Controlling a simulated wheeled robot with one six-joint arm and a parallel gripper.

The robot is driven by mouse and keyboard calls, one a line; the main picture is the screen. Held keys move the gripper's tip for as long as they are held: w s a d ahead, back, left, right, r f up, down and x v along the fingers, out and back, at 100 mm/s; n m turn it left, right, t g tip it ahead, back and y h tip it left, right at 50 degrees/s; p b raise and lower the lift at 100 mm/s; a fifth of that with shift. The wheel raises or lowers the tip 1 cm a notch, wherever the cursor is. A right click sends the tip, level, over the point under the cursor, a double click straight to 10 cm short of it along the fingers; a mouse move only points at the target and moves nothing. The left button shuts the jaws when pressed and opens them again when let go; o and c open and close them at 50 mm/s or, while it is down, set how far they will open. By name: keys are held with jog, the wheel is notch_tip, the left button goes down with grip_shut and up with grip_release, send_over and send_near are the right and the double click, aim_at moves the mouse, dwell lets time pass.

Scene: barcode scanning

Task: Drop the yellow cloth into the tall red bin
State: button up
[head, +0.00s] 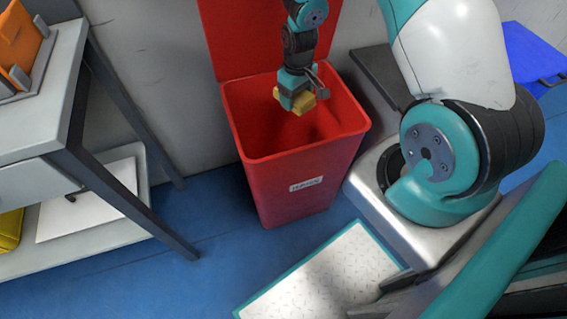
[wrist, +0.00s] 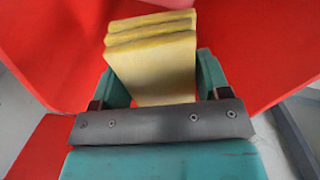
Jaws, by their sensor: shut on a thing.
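The tall red bin (head: 290,178) stands on the blue floor against the wall, its red lid (head: 240,40) raised at the back. My gripper (head: 296,98) points down over the bin's open mouth. It is shut on the yellow cloth (head: 305,103), which shows on both sides of the fingers. In the wrist view the folded cloth (wrist: 152,62) sits between the two teal fingers, with red bin surfaces (wrist: 50,50) around it. The inside bottom of the bin is hidden. I cannot tell exactly how deep the cloth is relative to the rim.
A grey table (head: 40,100) with a lower shelf (head: 85,220) stands left of the bin. A yellow item (head: 10,230) is on that shelf. A blue container (head: 535,55) is at the far right. Blue floor (head: 180,270) is clear in front of the table.

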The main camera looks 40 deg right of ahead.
jog(key=o, duration=1)
jog(key=shift+r, duration=0.15)
notch_tip(320, 180, up, 17)
jog(key=p, duration=0.3)
jog(key=shift+r+p, duration=0.15)
jog(key=shift+p, duration=0.25)
jog(key=s+a+r+n+y, duration=0.1)
jog(key=s+a+r, duration=0.2)
jog(key=a+r, duration=0.5)
jog(key=s+a+r+n+y, duration=0.2)
jog(key=s+a+r, duration=0.2)
jog(key=s+a, duration=0.4)
jog(key=s+a+r+n+y, duration=0.15)
jog(key=s+a+r, duration=0.35)
jog(key=s, duration=0.5)
jog(key=shift+n, duration=0.35)
jog(key=r+p, duration=0.5)
jog(key=p, duration=0.1)
jog(key=a+r+p, duration=0.1)
jog(key=r+p, duration=1.1)
jog(key=shift+s+a+r, duration=0.25)
jog(key=shift+s, duration=0.15)
